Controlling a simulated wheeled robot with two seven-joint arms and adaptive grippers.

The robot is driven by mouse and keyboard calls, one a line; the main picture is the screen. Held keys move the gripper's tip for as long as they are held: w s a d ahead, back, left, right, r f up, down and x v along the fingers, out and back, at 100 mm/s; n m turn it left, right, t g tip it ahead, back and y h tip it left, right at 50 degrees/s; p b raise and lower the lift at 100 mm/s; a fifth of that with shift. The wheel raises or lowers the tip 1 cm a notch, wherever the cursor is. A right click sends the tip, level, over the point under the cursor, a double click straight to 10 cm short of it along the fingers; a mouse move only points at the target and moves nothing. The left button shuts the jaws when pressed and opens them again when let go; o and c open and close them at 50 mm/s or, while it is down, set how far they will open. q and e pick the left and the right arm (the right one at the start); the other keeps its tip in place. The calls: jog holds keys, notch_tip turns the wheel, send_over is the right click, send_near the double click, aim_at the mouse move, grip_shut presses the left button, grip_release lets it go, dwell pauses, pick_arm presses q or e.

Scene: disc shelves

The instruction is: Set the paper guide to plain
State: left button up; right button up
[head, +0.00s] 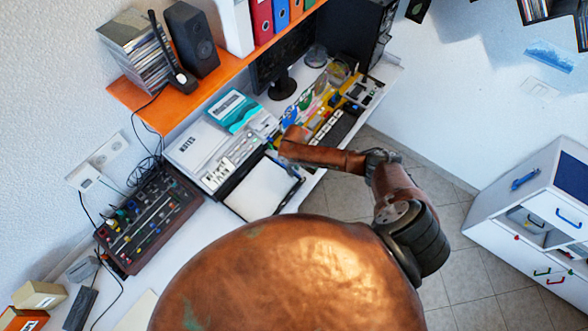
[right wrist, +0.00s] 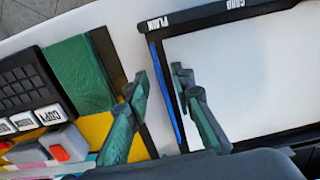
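The paper tray has a black rim (right wrist: 205,17) marked PLAIN and CARD and a white sheet (right wrist: 240,75). It also shows in the head view with its white sheet (head: 262,187). A blue strip with a dark bar, seemingly the paper guide (right wrist: 173,118), runs along the tray's left side in the right wrist view. Its upper end is by the word PLAIN, away from CARD. My right gripper (right wrist: 160,73) is open, its green fingers on either side of the strip in the picture. I cannot tell whether they touch it. My left gripper is out of view.
Left of the tray in the right wrist view are a green block (right wrist: 80,75), a black keypad (right wrist: 22,82) and labelled keys. In the head view, a control box (head: 150,217) with knobs stands at left, and an orange shelf (head: 215,75) runs behind the desk.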

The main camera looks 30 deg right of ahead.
grip_shut()
dwell(0.4)
jog(key=shift+s+a+r+p, duration=0.1)
jog(key=shift+s+a+p, duration=0.15)
jog(key=shift+a+p, duration=0.45)
jog(key=shift+d, duration=0.1)
grip_release()
